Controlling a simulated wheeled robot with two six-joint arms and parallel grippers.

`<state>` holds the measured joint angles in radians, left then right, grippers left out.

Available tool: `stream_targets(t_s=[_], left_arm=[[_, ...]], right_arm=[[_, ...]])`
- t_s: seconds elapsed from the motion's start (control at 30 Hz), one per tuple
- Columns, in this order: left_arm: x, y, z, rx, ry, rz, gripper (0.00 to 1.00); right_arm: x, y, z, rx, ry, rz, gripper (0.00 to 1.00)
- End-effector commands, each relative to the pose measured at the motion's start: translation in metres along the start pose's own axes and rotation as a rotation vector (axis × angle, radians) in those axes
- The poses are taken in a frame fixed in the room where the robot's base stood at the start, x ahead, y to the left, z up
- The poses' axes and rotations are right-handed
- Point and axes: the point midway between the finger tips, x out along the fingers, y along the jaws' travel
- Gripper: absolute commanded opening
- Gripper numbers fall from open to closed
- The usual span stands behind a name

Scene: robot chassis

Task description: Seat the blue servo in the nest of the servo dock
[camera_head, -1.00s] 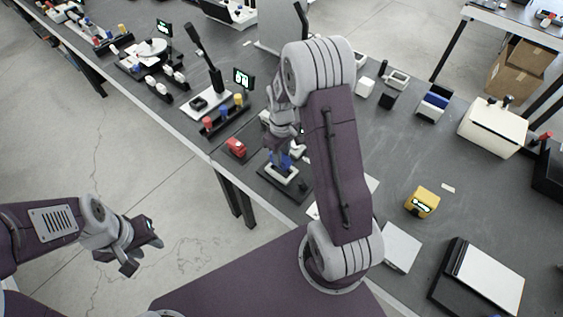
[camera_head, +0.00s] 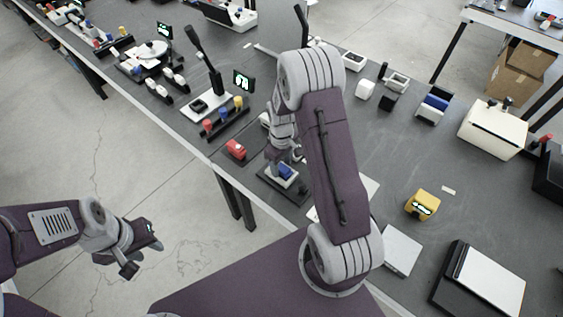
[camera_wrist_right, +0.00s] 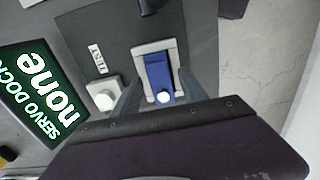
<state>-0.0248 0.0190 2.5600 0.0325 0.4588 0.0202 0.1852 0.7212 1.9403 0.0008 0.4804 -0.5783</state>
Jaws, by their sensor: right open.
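The servo dock (camera_head: 268,181) is a black base with a pale nest (camera_wrist_right: 138,51) on it. The blue servo (camera_wrist_right: 159,72) sits within the nest's frame in the right wrist view, and it shows in the head view (camera_head: 286,170). I cannot tell if it is fully down. My right gripper (camera_wrist_right: 160,80) is open, one finger on each side of the servo, with gaps visible. In the head view the right arm partly hides it. My left gripper (camera_head: 142,248) is off the table at lower left; its jaw opening is unclear.
The dock's screen (camera_wrist_right: 38,92) reads "SERVO DOCK none". A white round button (camera_wrist_right: 104,98) beside the nest has a TEST label. A yellow device (camera_head: 422,204) stands to the right.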

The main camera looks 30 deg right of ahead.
Motion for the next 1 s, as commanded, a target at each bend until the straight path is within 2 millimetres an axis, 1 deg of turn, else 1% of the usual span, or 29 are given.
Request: stream_targets(t_s=[0.07,0.13,0.3,0.43,0.5,0.6,0.77,0.83,0.87,0.9,0.97,1.0], left_arm=[[-0.001,0.000,0.000,0.000,0.000,0.000,0.36],[-0.001,0.000,0.000,0.000,0.000,0.000,0.36],[-0.003,0.000,0.000,0.000,0.000,0.000,0.36],[-0.004,0.000,0.000,0.000,0.000,0.000,0.36],[-0.005,0.000,-0.001,0.000,0.000,0.000,0.36],[-0.005,0.000,-0.001,0.000,0.000,0.000,0.36],[-0.005,0.000,-0.001,0.000,0.000,0.000,0.36],[-0.005,0.000,-0.001,0.000,0.000,0.000,0.36],[-0.005,0.000,-0.001,0.000,0.000,0.000,0.36],[-0.005,0.000,-0.001,0.000,0.000,0.000,0.36],[-0.005,0.000,-0.001,0.000,0.000,0.000,0.36],[-0.005,0.000,-0.001,0.000,0.000,0.000,0.36]], right_arm=[[-0.010,0.001,-0.001,0.000,0.004,0.003,0.51],[-0.024,0.001,-0.002,0.000,0.006,0.004,0.51],[-0.070,0.001,-0.002,0.000,0.007,0.005,0.51],[-0.098,0.001,-0.001,0.000,0.005,0.003,0.51],[-0.108,0.001,-0.001,0.000,0.004,0.003,0.51],[-0.117,0.000,0.000,0.000,0.002,0.001,0.51],[-0.120,-0.002,0.001,0.005,0.001,0.000,0.51],[-0.121,-0.018,0.008,0.046,0.011,0.003,0.51],[-0.121,-0.029,0.014,0.076,0.020,0.005,0.51],[-0.122,-0.046,0.024,0.128,0.033,0.008,0.51],[-0.121,-0.070,0.041,0.209,0.057,0.010,0.51],[-0.119,-0.084,0.052,0.260,0.070,0.010,0.51]])
